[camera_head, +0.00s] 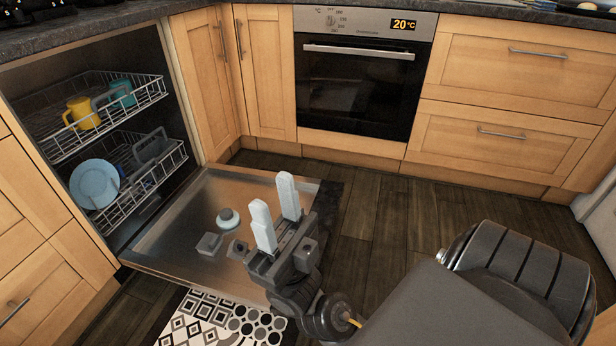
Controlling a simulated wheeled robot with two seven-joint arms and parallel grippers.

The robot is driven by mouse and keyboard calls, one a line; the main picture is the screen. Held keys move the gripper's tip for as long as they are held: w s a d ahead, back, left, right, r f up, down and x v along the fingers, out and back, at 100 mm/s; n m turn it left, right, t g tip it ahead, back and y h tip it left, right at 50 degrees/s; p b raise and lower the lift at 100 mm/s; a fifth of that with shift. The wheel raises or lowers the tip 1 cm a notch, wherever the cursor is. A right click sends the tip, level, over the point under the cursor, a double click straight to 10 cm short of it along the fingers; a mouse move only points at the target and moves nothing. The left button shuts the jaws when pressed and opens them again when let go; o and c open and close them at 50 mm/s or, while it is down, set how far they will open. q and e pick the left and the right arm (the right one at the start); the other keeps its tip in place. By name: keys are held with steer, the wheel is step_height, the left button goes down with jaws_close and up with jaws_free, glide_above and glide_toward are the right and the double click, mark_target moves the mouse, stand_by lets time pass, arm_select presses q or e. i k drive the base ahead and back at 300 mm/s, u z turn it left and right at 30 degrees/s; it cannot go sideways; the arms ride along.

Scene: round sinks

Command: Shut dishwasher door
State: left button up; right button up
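The dishwasher door (188,257) lies folded down flat, low over the floor, with its metallic inner face up. The dishwasher's opening is at the left, with an upper rack (62,142) and a lower rack (152,181) in it. My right gripper (276,210) shows over the right part of the door, its two white fingers spread apart with nothing between them. I cannot tell how high above the door it is. My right arm hides part of the door's near right side. My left gripper is not in view.
Yellow and teal mugs (82,113) are in the upper rack, and a light blue plate (95,184) is in the lower one. A patterned mat (221,322) lies in front of the door. An oven (357,90) and drawers stand behind. Wooden floor (390,215) right of the door is clear.

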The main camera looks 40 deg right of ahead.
mark_target(164, 249)
steer(key=k, duration=0.1)
steer(key=u, duration=1.05)
steer(key=i, duration=0.9)
steer(key=z, duration=2.2)
